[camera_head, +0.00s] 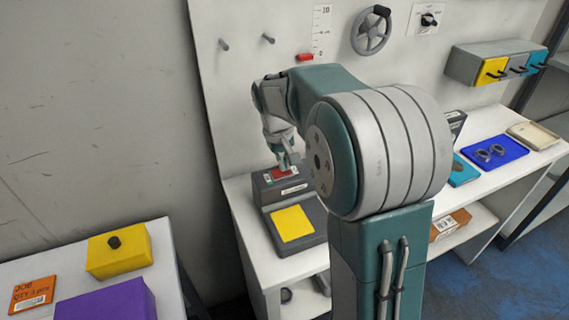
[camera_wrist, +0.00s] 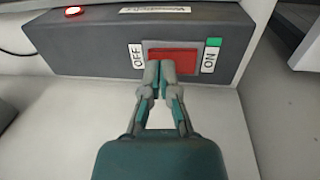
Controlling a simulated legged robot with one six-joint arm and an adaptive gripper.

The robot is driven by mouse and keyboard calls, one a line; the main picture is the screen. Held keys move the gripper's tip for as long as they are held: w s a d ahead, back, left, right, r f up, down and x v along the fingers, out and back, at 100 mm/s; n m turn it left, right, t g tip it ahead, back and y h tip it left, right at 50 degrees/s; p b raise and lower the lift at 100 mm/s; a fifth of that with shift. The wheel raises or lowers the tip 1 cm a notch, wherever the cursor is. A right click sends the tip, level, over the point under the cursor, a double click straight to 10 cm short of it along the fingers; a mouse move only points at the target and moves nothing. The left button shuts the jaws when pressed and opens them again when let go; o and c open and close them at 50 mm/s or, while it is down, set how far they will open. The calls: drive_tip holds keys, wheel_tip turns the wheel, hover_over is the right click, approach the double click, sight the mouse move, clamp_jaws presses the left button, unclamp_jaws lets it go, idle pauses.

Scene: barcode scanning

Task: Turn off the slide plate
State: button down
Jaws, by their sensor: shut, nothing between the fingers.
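A dark grey box (camera_head: 262,194) with a flat plate and yellow square (camera_head: 293,223) in front of it stands on the white bench. The box also fills the top of the wrist view (camera_wrist: 100,50). It carries a red rocker switch (camera_wrist: 185,58), with an OFF label (camera_wrist: 136,58) on its left and an ON label (camera_wrist: 209,60) with a green mark on its right. My gripper (camera_wrist: 160,68) is shut and empty, its fingertips over the lower left part of the switch. Whether they touch it I cannot tell. My gripper also shows in the head view (camera_head: 284,167).
A round red lamp with a pale ring (camera_wrist: 75,11) sits on the box. A blue tray (camera_head: 497,150) with rings lies on the bench at right. A handwheel (camera_head: 371,32) and pegs are on the back panel.

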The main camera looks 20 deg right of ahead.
drive_tip(key=shift+f, duration=0.2)
drive_tip(key=shift+d+f, duration=0.1)
drive_tip(key=shift+f, duration=0.1)
idle(0.3)
drive_tip(key=shift+a, duration=0.2)
drive_tip(key=shift+a+r, duration=0.25)
drive_tip(key=shift+a, duration=0.35)
wheel_tip(320, 180, up, 14)
drive_tip(key=d, duration=0.1)
drive_tip(key=shift+d+f, duration=0.15)
drive_tip(key=shift+d, duration=0.25)
